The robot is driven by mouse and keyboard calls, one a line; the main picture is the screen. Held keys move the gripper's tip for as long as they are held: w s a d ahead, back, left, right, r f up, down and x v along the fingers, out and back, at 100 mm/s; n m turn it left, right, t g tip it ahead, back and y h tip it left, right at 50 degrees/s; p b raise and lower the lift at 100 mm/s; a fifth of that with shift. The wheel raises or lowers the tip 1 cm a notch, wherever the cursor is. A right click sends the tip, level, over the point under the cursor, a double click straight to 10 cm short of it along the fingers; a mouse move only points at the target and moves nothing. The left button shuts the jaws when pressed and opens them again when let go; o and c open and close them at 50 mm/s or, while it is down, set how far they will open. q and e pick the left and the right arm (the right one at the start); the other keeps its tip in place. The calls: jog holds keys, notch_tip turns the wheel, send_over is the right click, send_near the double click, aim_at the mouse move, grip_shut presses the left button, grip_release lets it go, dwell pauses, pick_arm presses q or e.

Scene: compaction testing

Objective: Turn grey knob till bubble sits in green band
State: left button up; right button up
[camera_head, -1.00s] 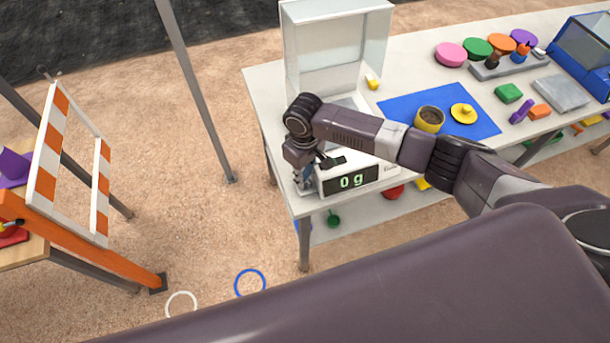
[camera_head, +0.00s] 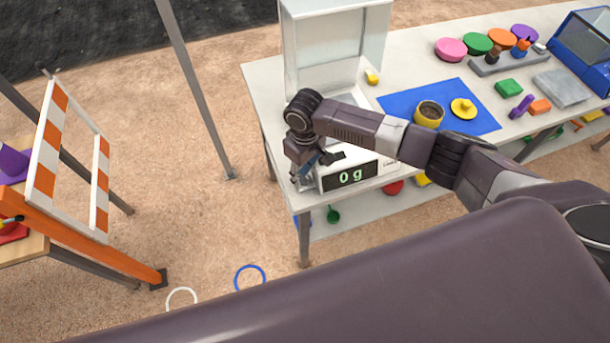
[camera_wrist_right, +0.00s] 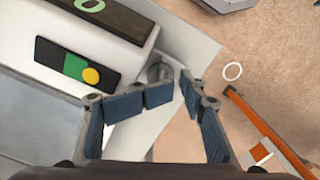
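The balance (camera_head: 350,176) stands at the table's near left corner and reads "0 g". In the right wrist view its black level strip (camera_wrist_right: 52,58) has a green band (camera_wrist_right: 75,66). A yellow bubble (camera_wrist_right: 91,76) sits at the band's right edge, partly over it and partly past it. The grey knob (camera_wrist_right: 160,72) is low at the balance's corner. My right gripper (camera_wrist_right: 171,90) is open, with its blue-padded fingertips on either side of the knob; contact cannot be told. In the head view the right gripper (camera_head: 320,166) hides the knob. My left gripper is out of view.
A clear draft shield (camera_head: 335,40) stands behind the balance. A blue mat (camera_head: 400,102) with a yellow cup (camera_head: 429,114) lies to the right. An orange-striped barrier (camera_head: 48,135) stands on the left, with open ground between it and the table (camera_head: 262,95).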

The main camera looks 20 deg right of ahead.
notch_tip(320, 180, up, 3)
jog(key=shift+d+r+p, duration=0.1)
jog(key=shift+p, duration=0.7)
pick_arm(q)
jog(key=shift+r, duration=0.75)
pick_arm(e)
jog(key=shift+r, duration=1.4)
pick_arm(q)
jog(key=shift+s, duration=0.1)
pick_arm(e)
notch_tip(320, 180, up, 12)
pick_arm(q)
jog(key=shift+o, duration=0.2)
pick_arm(e)
jog(key=shift+a+f, duration=0.1)
jog(key=shift+a, duration=0.1)
